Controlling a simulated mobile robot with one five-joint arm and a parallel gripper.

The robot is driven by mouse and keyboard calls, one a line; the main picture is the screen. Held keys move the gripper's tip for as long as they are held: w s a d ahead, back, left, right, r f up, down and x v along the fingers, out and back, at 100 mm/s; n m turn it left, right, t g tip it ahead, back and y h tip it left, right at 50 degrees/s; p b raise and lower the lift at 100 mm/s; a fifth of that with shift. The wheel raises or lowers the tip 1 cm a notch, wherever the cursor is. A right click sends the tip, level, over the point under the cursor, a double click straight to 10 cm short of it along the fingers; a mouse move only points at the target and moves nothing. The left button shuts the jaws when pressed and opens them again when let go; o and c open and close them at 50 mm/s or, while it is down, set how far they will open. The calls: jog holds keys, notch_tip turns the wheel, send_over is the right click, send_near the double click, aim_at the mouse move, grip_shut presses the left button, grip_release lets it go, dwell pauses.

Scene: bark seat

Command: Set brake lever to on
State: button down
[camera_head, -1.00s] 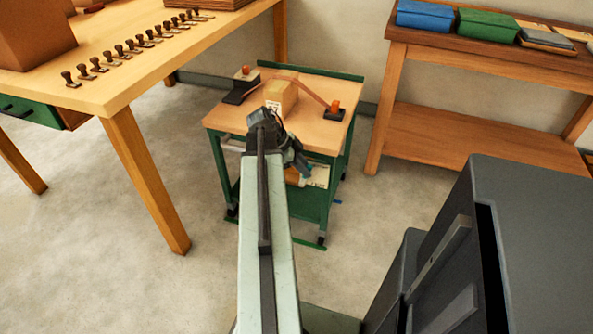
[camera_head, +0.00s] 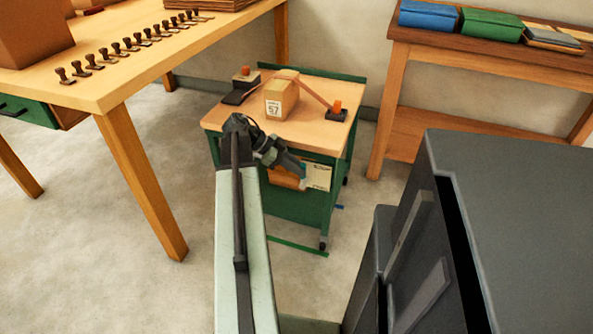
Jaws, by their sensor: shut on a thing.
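A green cart with a wooden top (camera_head: 235,117) stands in the middle. My gripper (camera_head: 303,181) is at the cart's near side, below the top, in front of a cream label panel (camera_head: 319,175). It is shut on a small teal part, which I take to be the brake lever (camera_head: 303,183). The jaws hide most of this part, and its setting cannot be read. An orange-brown piece (camera_head: 286,178) shows beside the panel, partly behind my gripper.
On the cart are a cardboard box (camera_head: 281,98) marked 57 and dark items with orange tops. A wooden table (camera_head: 110,80) with several stamps stands left. A wooden bench (camera_head: 430,125) with boxes is at back right. Bare floor (camera_head: 110,240) lies at lower left.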

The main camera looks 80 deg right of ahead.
jog(key=shift+w, duration=0.15)
jog(key=c, duration=1.3)
grip_release()
jog(key=p+v, duration=0.5)
jog(key=v, duration=0.2)
jog(key=shift+r, duration=0.3)
jog(key=shift+w, duration=0.1)
